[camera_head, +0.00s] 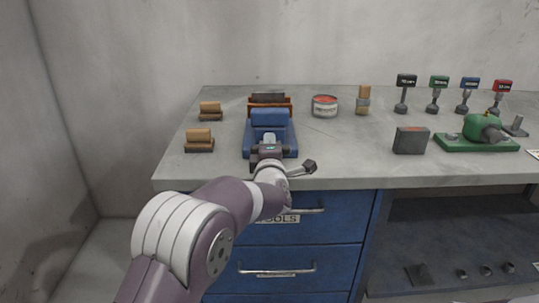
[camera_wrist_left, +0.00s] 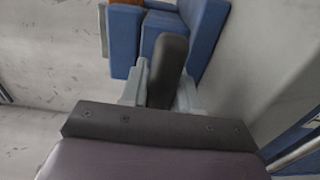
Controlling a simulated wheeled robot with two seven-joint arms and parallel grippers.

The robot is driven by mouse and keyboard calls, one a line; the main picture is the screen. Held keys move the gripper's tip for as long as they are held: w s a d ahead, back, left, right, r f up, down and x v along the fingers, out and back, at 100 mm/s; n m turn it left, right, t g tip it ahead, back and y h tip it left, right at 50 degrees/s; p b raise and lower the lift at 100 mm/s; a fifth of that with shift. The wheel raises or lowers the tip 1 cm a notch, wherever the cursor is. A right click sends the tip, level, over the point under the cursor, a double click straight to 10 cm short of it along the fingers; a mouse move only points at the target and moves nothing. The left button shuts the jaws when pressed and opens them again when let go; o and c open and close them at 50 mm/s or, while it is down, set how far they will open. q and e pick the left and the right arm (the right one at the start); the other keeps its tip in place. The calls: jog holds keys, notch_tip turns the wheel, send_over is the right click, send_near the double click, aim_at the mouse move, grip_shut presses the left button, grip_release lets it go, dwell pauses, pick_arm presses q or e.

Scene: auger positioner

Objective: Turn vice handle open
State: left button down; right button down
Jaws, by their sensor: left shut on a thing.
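The blue vice (camera_head: 283,138) stands near the front edge of the workbench, with an orange part at its back. Blue parts of the vice (camera_wrist_left: 212,25) also show at the top of the left wrist view. My left gripper (camera_head: 269,142) is at the front of the vice. In the left wrist view, its pale fingers (camera_wrist_left: 163,88) are on both sides of a dark, rounded bar, the vice handle (camera_wrist_left: 171,58), and shut on it. The handle points up in that view. In the head view the handle is hidden behind my gripper and wrist. My right gripper is out of view.
On the grey workbench (camera_head: 340,172), wooden-topped blocks (camera_head: 199,140) lie left of the vice. A tin (camera_head: 325,106), a dark box (camera_head: 411,140) and a green machine (camera_head: 484,133) stand to the right. Blue drawers with handles (camera_head: 276,269) are below the bench edge.

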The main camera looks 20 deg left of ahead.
pick_arm(q)
jog(key=shift+f, duration=0.1)
dwell(0.5)
jog(key=c, duration=0.9)
grip_release()
jog(key=v, duration=1.2)
jog(key=shift+s+d, duration=0.1)
jog(key=shift+s, duration=0.3)
